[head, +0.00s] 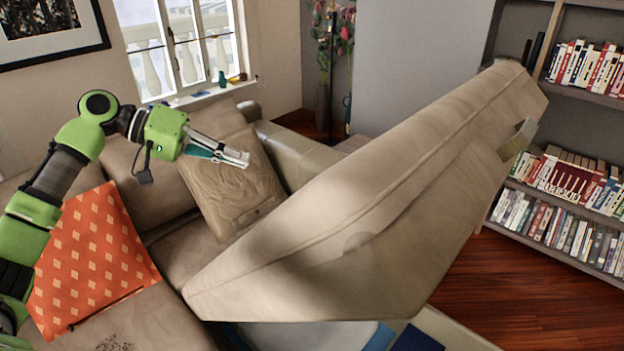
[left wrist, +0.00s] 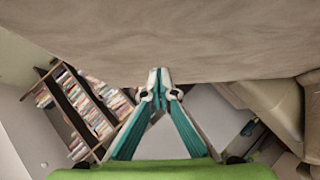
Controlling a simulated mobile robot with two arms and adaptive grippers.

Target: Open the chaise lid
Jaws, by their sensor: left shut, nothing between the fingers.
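The beige chaise lid (head: 370,190) is raised and steeply tilted across the middle and right of the head view. A small metal handle (head: 518,138) is on its right edge. Below the lid, part of the chaise's storage box (head: 450,330) shows, with blue things (head: 415,340) at its opening; most of the inside is hidden. My left gripper (head: 241,158) is shut and empty, above the sofa and left of the lid. In the left wrist view its fingertips (left wrist: 157,85) meet in front of the lid's beige surface (left wrist: 150,35); I cannot tell whether they touch it. My right gripper is not in view.
An orange patterned pillow (head: 95,260) and a beige cushion (head: 235,185) rest on the sofa below my left arm. A bookshelf (head: 560,200) stands at the right. The window (head: 185,45) is behind. Bare wooden floor (head: 500,290) lies right of the chaise.

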